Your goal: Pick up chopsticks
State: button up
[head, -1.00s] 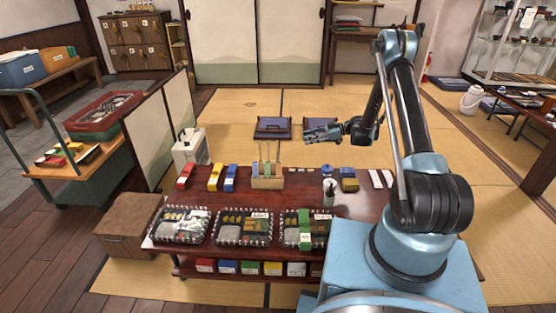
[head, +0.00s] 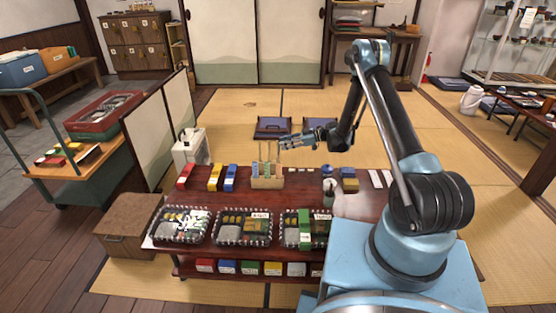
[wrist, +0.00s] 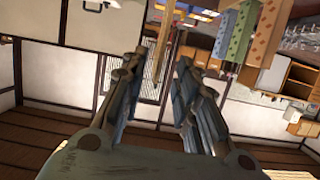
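Thin tan sticks that look like the chopsticks (head: 268,151) stand upright in a wooden holder (head: 267,183) at the back of the low dark table. Blue and green sleeves show in the holder. My gripper (head: 284,143) is level with the stick tops, just right of them in the head view. In the wrist view my gripper (wrist: 158,62) is open, its two fingers well apart. A tan stick (wrist: 162,42) shows between and beyond the fingertips; I cannot tell whether it touches them. Blue, green and pink patterned sleeves (wrist: 238,38) show to its right.
Lunch boxes (head: 244,227) line the front of the table (head: 300,205). Red, yellow and blue boxes (head: 214,178) stand left of the holder.

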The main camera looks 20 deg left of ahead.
jog(key=shift+x, duration=2.35)
jog(key=shift+w, duration=0.1)
grip_shut()
